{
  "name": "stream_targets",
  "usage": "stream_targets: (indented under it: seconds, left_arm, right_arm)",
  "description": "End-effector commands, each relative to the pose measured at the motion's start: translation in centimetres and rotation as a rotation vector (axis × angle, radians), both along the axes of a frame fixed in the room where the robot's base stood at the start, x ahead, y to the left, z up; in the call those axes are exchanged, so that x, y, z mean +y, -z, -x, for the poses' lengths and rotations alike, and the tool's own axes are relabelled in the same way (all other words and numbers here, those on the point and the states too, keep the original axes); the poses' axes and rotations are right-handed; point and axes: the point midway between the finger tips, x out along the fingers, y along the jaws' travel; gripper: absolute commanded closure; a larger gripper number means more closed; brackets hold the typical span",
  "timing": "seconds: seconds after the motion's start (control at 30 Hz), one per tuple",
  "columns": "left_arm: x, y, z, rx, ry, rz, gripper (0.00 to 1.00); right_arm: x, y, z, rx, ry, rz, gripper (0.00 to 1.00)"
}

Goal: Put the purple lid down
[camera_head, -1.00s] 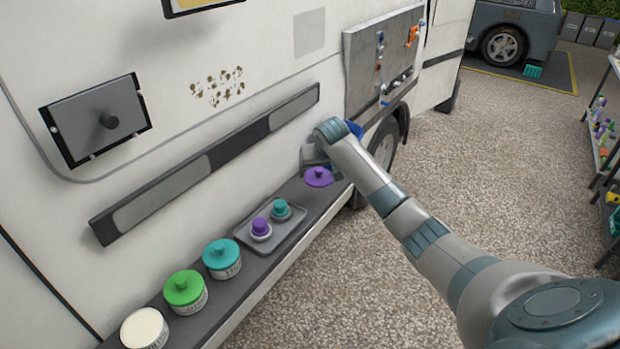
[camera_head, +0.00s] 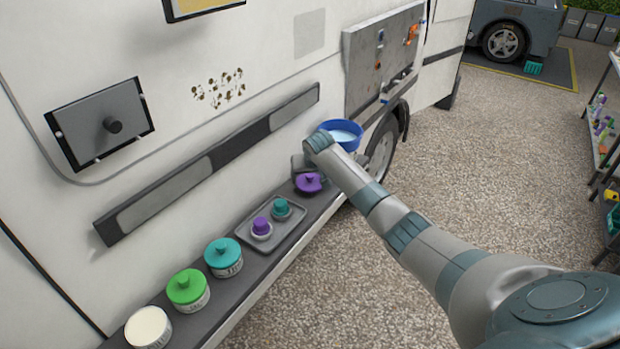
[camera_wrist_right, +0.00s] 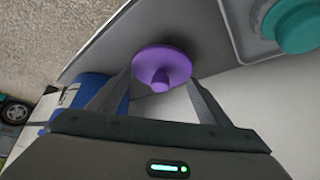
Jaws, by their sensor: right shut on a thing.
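The purple lid (camera_head: 309,184) is a round disc with a knob, at the far end of the dark ledge (camera_head: 225,306) along the van's side. My right gripper (camera_head: 304,167) is shut on it. In the right wrist view the lid (camera_wrist_right: 160,62) sits at the tips of the two fingers (camera_wrist_right: 158,88), close over the ledge. I cannot tell whether the lid touches the ledge. My left gripper is not in view.
A grey tray (camera_head: 245,238) holds a purple-topped and a teal-topped piece. Nearer stand a teal-lidded jar (camera_head: 223,257), a green-lidded jar (camera_head: 188,290) and a lidless cream-topped jar (camera_head: 148,328). A blue bucket (camera_head: 343,133) is beyond my gripper.

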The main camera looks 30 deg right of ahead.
Motion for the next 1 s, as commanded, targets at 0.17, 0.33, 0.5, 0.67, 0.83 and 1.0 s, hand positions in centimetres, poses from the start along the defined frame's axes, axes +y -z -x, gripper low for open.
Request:
stream_targets:
  seconds: [0.17, 0.33, 0.5, 0.67, 0.83, 1.0]
  left_arm:
    - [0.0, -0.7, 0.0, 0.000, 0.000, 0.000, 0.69]
    - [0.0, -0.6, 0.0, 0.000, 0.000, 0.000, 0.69]
    - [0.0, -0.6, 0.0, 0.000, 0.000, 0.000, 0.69]
    - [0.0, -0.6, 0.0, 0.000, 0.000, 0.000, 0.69]
    - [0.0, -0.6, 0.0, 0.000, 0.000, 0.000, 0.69]
    - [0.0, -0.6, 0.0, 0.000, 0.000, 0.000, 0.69]
  right_arm:
    - [0.1, 1.5, 0.0, 0.001, 0.001, -0.001, 0.49]
    - [0.0, 1.6, 0.0, 0.000, -0.001, -0.001, 0.49]
    - [0.0, 1.7, 0.0, -0.001, 0.000, -0.001, 0.49]
    - [0.0, 1.9, 0.0, 0.000, 0.000, 0.000, 0.10]
    - [0.0, 1.9, 0.0, 0.000, 0.000, 0.000, 0.10]
    - [0.0, 1.8, 0.0, 0.000, 0.000, 0.000, 0.10]
